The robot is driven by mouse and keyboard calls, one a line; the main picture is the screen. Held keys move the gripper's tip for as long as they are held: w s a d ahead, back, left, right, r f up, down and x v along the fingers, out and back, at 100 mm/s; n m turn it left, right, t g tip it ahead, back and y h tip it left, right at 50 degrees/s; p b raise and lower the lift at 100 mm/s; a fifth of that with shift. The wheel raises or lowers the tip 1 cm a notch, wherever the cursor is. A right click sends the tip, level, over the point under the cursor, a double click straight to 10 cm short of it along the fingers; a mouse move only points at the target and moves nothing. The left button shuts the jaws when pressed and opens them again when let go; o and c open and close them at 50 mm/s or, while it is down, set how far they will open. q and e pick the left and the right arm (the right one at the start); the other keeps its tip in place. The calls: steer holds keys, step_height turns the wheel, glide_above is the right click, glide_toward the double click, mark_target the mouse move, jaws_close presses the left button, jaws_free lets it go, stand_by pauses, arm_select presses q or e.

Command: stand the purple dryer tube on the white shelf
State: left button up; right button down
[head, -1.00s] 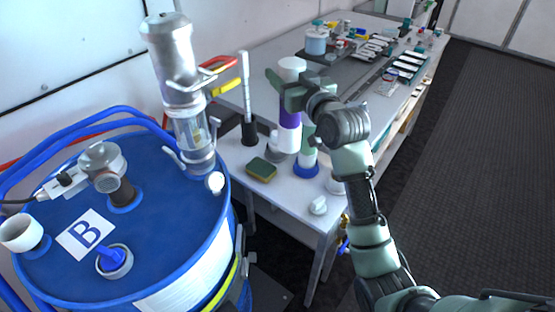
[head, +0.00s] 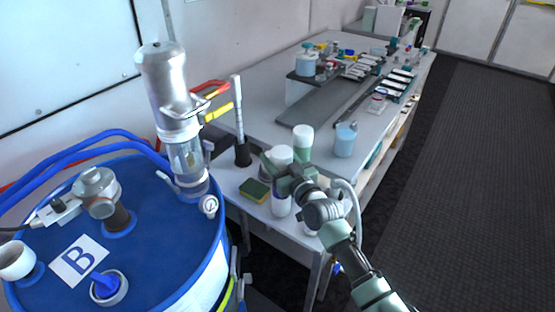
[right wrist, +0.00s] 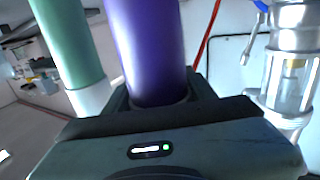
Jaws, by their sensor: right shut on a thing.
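The purple dryer tube (right wrist: 148,45) stands between the fingers of my right gripper (right wrist: 160,105) in the right wrist view, which is shut on it. In the head view its white cap (head: 281,154) shows above my right gripper (head: 283,174) and its pale lower end (head: 281,206) below; the gripper hides most of the purple. The tube looks about upright, over the near end of the white shelf (head: 228,172). I cannot tell whether its foot touches the shelf. My left gripper is not in view.
A green tube (right wrist: 68,38) with a white lower end stands close beside; its top (head: 302,138) shows behind the gripper. A sponge (head: 255,191) and a black-based stand (head: 242,153) are left of the tube. A pale blue jar (head: 345,140) is at right, the blue drum (head: 165,245) at left.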

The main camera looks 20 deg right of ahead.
steer(key=shift+f, duration=0.45)
steer(key=shift+f, duration=0.2)
steer(key=c, duration=0.5)
jaws_free()
